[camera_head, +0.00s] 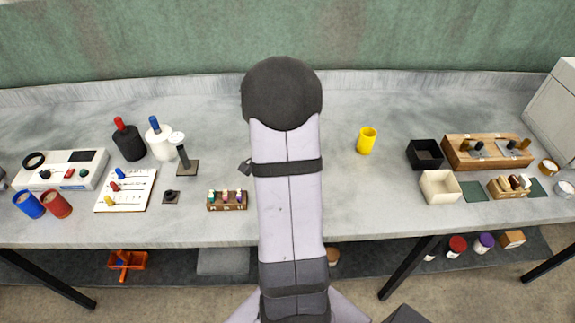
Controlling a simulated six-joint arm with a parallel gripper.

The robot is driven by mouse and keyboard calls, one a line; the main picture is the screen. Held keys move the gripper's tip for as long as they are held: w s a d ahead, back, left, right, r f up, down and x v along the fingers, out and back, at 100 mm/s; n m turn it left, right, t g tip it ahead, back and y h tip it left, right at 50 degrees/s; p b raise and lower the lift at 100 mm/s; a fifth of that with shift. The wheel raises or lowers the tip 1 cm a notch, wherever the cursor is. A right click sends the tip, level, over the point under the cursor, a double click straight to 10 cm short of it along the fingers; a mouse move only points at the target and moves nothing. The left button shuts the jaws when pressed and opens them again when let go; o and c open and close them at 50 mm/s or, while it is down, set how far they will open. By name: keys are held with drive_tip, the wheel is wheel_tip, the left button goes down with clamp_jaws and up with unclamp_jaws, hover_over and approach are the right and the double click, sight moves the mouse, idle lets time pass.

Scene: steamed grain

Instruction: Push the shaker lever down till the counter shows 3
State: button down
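A white box-shaped device (62,171) stands at the far left of the bench. It has a dark display panel (86,156), a black ring and small coloured knobs on top. The display is too small to read. I cannot pick out the shaker lever for sure; a white board (126,189) to the device's right carries small red, blue and yellow handles. My arm stands upright in the middle of the view and hides the bench behind it. A small dark part shows at the arm's left edge and may belong to my gripper; its fingers cannot be made out.
Blue (29,204) and red (57,204) cups stand before the device. Black (129,143) and white (159,140) bottles and a dark post (184,160) stand behind and right of the board. A yellow cup (367,140) and several boxes stand right. Bench around the yellow cup is clear.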

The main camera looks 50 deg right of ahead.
drive_tip(key=shift+f+b, duration=0.7)
drive_tip(key=shift+f, duration=0.5)
wheel_tip(320, 180, up, 6)
drive_tip(key=p, duration=0.6)
drive_tip(key=shift+r, duration=0.15)
drive_tip(key=r+m+p, duration=0.1)
drive_tip(key=m, duration=0.1)
drive_tip(key=shift+r+m, duration=0.35)
drive_tip(key=shift+m, duration=0.05)
drive_tip(key=m, duration=0.1)
drive_tip(key=r+m+p, duration=0.1)
drive_tip(key=m, duration=0.1)
drive_tip(key=shift+r, duration=0.1)
drive_tip(key=shift+f+b, duration=2.65)
drive_tip(key=shift+f, duration=0.7)
